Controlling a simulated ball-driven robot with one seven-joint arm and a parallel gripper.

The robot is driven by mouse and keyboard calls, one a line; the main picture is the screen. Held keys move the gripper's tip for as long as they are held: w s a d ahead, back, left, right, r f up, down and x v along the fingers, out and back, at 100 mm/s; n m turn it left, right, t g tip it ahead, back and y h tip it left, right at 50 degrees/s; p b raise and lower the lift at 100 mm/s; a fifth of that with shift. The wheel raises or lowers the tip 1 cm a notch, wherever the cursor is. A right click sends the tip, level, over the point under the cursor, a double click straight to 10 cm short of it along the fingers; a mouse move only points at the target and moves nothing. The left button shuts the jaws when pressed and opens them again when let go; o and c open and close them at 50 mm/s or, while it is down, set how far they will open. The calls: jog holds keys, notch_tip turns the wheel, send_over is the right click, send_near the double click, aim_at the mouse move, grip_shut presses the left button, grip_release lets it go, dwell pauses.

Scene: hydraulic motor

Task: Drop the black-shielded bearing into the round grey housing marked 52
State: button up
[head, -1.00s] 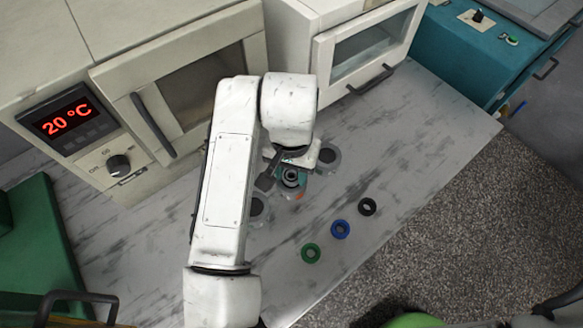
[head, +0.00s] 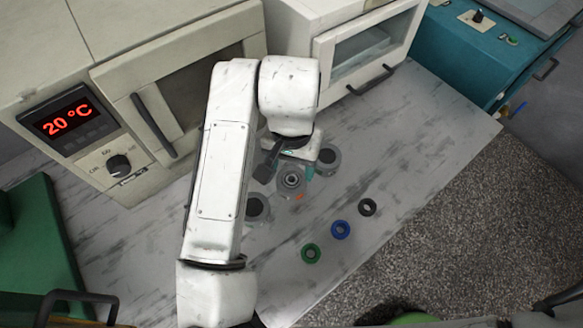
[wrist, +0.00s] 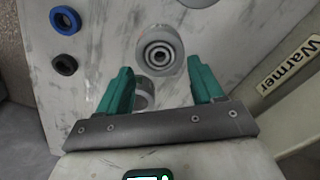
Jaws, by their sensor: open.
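In the head view, a round grey housing (head: 291,183) stands in the middle of a row of three on the bench. A round ringed part, apparently a bearing, sits inside it, roughly centred. The same housing (wrist: 165,36) and bearing (wrist: 160,56) show in the wrist view, beyond the fingertips. My gripper (wrist: 160,67) is open, its teal fingers spread apart with nothing held. In the head view my gripper (head: 300,170) is just above the middle housing, partly hidden by my arm. I cannot read any 52 mark or make out the shield's colour clearly.
Other grey housings stand at lower left (head: 256,208) and upper right (head: 328,160). The right of the bench is clear.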

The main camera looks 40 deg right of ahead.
aim_at(292, 179)
notch_tip(292, 179, up, 9)
jog(key=shift+r+p, duration=0.15)
jog(key=shift+p, duration=0.2)
dwell(0.4)
